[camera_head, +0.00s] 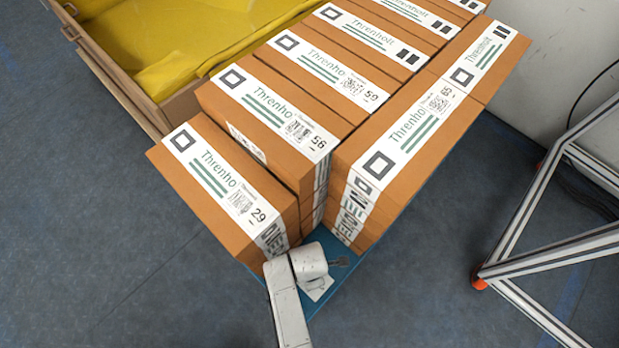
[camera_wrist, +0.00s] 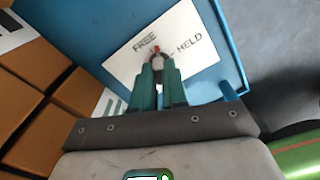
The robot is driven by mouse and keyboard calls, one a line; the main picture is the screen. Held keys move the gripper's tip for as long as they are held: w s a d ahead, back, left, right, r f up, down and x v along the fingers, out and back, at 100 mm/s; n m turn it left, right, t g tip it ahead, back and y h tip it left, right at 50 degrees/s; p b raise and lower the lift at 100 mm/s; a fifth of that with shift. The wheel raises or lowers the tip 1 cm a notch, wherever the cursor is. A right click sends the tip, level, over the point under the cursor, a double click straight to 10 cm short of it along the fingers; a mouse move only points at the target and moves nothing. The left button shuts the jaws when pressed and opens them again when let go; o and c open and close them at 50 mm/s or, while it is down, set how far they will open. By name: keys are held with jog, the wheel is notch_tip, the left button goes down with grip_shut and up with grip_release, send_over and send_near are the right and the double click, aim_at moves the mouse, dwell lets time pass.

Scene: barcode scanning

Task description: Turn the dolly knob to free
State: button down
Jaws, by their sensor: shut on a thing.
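The knob (camera_wrist: 157,60) is small and dark with a red mark at its tip, on a white label (camera_wrist: 122,66) printed FREE and HELD. The red mark lies close to the end of the word FREE, with HELD to its right. My gripper (camera_wrist: 158,68) is shut on the knob, a teal finger on each side. The label is fixed to the blue dolly (camera_wrist: 208,22). In the head view, the dolly's blue corner (camera_head: 352,268) shows under the boxes, and my white arm hides much of the label and the knob.
Orange-brown boxes (camera_head: 265,185) labelled Threnholt are stacked on the dolly, close beside my arm. A wooden crate with yellow lining (camera_head: 165,70) stands at the back left. A metal frame (camera_head: 545,255) stands on the right. The floor at front left is clear.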

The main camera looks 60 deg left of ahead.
jog(key=n, duration=0.5)
jog(key=shift+p, duration=0.4)
dwell(0.3)
jog(key=c, duration=1.2)
grip_release()
jog(key=shift+o, duration=0.2)
notch_tip(320, 180, up, 11)
jog(key=p, duration=0.6)
jog(key=shift+f, duration=0.1)
